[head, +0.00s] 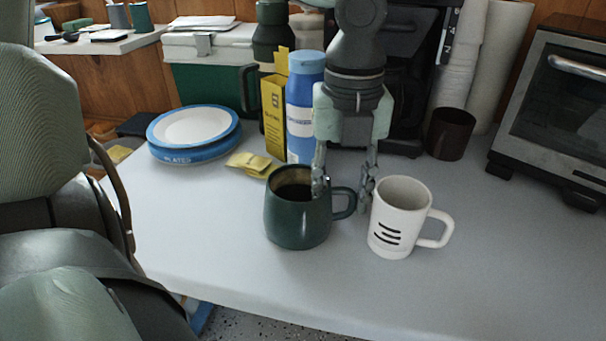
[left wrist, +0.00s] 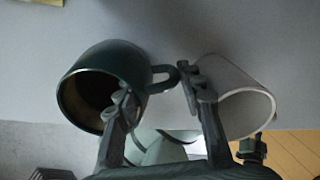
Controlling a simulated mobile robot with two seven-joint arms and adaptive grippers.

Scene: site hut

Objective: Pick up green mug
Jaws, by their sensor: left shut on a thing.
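The green mug (head: 290,222) is dark green and upright on the white table, with dark contents or a dark inside and its handle to the right. It also shows in the left wrist view (left wrist: 125,62). My left gripper (head: 343,192) comes down from above on the mug's handle side. One finger is at the mug's rim, seemingly just inside it, and the other is beyond the handle, beside the white mug. The gripper is shut on the green mug, with the near wall and handle between its fingers. My right gripper is not in view.
A white mug (head: 386,228) with black stripes stands close to the right finger. Behind are a blue bottle (head: 304,95), a yellow box (head: 273,115), yellow packets (head: 254,166), stacked plates (head: 194,150) and a brown mug (head: 450,140). A toaster oven (head: 550,130) is right. The front table is clear.

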